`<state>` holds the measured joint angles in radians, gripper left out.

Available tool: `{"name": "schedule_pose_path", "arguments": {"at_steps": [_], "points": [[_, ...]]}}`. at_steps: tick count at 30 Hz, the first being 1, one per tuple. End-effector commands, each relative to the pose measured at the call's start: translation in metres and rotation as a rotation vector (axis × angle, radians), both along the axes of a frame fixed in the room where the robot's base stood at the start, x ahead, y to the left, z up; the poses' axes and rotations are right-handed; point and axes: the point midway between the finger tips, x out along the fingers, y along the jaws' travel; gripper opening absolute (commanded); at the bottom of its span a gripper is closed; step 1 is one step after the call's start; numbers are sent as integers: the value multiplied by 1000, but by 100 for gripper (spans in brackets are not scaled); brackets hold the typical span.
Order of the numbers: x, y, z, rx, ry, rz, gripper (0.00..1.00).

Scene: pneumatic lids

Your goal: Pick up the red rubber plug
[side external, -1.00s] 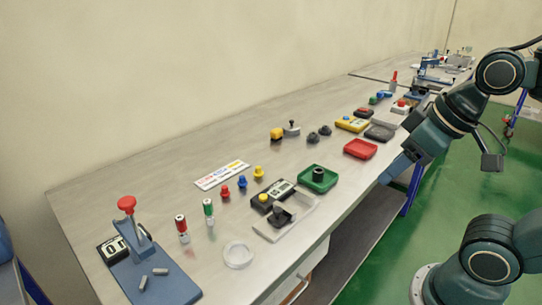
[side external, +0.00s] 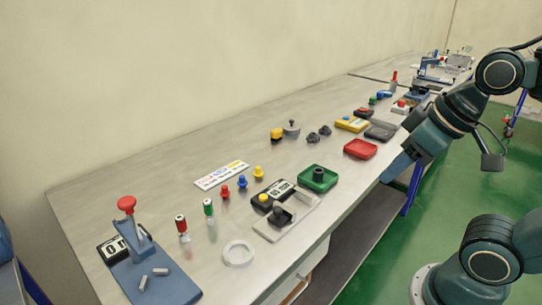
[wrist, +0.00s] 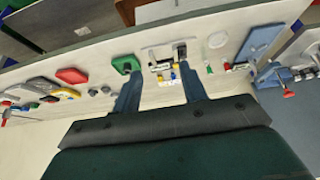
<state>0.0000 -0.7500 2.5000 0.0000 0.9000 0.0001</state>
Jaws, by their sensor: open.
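The red rubber plug (side external: 225,191) is a small red knob standing on the bench in the side view. It is in a row with a blue plug (side external: 242,182) and a yellow plug (side external: 258,172). My gripper (side external: 389,179) is at the right, past the bench's front edge and well apart from the plug. In the wrist view my gripper (wrist: 157,84) has its two fingers spread, with nothing held between them. The plugs are tiny there, and I cannot clearly tell the red one.
A green tray (side external: 334,183) and a red tray (side external: 373,151) lie near the front edge. Red and green-topped cylinders (side external: 208,211) stand left of the plugs. A blue press with a red knob (side external: 127,203) stands at the near left. A label strip (side external: 221,175) lies behind the plugs.

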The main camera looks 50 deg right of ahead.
Motion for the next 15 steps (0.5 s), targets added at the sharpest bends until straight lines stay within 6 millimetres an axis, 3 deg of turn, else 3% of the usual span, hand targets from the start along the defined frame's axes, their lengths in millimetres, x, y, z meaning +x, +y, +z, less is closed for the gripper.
{"name": "schedule_pose_path", "arguments": {"at_steps": [8,15], "points": [[12,1,9,25,17,-43,42],[49,4,31,94,66,-173,42]]}}
